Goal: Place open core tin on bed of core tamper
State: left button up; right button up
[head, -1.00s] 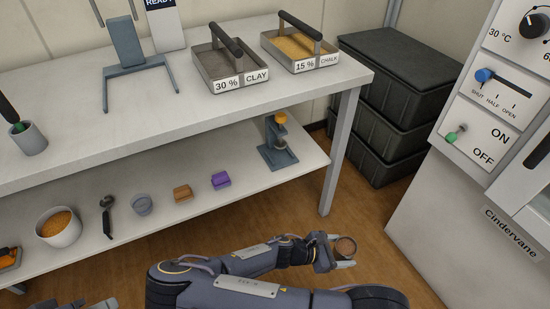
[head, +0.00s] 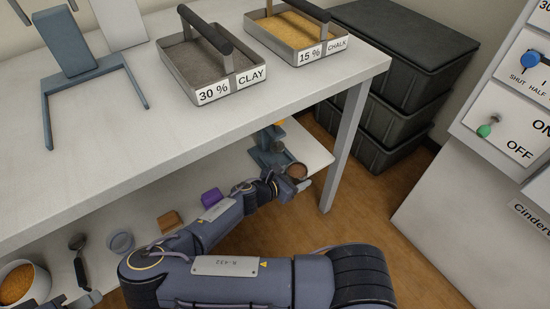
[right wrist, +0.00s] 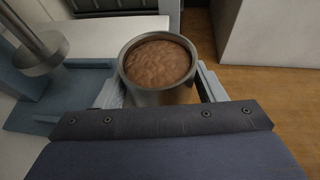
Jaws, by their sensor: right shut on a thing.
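The open core tin (head: 297,171), a round metal tin filled with brown soil, is held upright in my right gripper (head: 293,181). In the right wrist view the tin (right wrist: 150,95) sits between the fingers of the shut gripper (right wrist: 160,88). The core tamper (head: 268,152), blue-grey with an orange knob, stands at the right end of the lower shelf, partly hidden by the bench top. The right wrist view shows its blue base (right wrist: 65,105) and metal press disc (right wrist: 40,52) left of the tin. The tin is apart from the press disc. Part of my left gripper (head: 72,301) shows at the bottom left edge.
The lower shelf (head: 225,168) also holds a purple block (head: 211,198), an orange-brown block (head: 169,221), a grey cup (head: 120,242), a spoon (head: 78,243) and a bowl (head: 22,282). A bench leg (head: 342,150) stands right of the tin. Black crates (head: 400,110) are behind.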

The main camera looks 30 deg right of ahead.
jog(key=w, duration=0.2)
jog(key=w+b, duration=0.1)
jog(key=w, duration=0.4)
jog(key=shift+a+b, duration=0.3)
jog(key=shift+b, duration=0.05)
jog(key=w, duration=0.1)
jog(key=w+b, duration=0.1)
jog(key=w, duration=0.1)
jog(key=shift+w+a+f, duration=0.1)
jog(key=shift+w+f, duration=0.1)
jog(key=shift+w, duration=0.1)
jog(key=shift+s+f+b, duration=0.15)
jog(key=shift+f+b, duration=0.05)
jog(key=shift+b, duration=0.35)
jog(key=shift+r, duration=0.15)
jog(key=o, duration=0.9)
